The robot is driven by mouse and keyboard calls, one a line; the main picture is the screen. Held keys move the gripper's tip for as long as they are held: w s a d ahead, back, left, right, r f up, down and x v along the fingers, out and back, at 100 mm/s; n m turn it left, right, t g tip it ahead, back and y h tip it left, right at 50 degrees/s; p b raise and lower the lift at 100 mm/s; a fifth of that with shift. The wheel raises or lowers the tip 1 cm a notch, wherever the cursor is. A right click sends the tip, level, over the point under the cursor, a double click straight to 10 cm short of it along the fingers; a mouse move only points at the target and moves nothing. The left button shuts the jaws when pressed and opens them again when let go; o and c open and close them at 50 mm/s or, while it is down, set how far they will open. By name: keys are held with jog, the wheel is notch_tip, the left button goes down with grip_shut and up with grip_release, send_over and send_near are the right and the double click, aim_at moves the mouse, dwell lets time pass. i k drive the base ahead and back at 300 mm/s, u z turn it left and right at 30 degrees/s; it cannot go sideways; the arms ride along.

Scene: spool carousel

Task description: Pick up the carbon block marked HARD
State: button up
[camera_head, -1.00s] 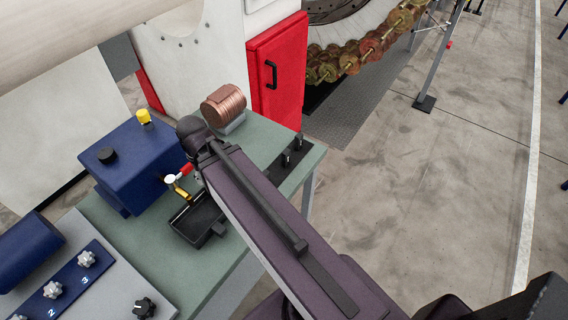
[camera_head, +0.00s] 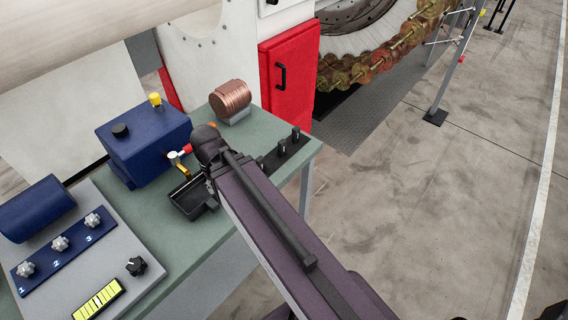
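Small black blocks (camera_head: 282,147) stand in a row on a dark holder at the right end of the green bench; they may be the carbon blocks. No HARD marking can be read on them, and my arm partly covers the left end of the row. My arm reaches in from the lower right, and its wrist end is over the bench, left of the blocks. My gripper's fingers are hidden behind the wrist, so neither their opening nor any contact shows.
A black tray (camera_head: 188,197) lies left of my wrist. A blue box (camera_head: 145,145) with a yellow knob, a copper coil (camera_head: 231,99) and a grey control panel (camera_head: 75,250) crowd the bench (camera_head: 165,235). A red cabinet (camera_head: 289,72) stands behind. The floor at right is open.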

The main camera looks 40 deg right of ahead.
aim_at(282, 144)
jog(key=k, duration=1.45)
jog(key=z, duration=0.5)
jog(key=i, duration=1.15)
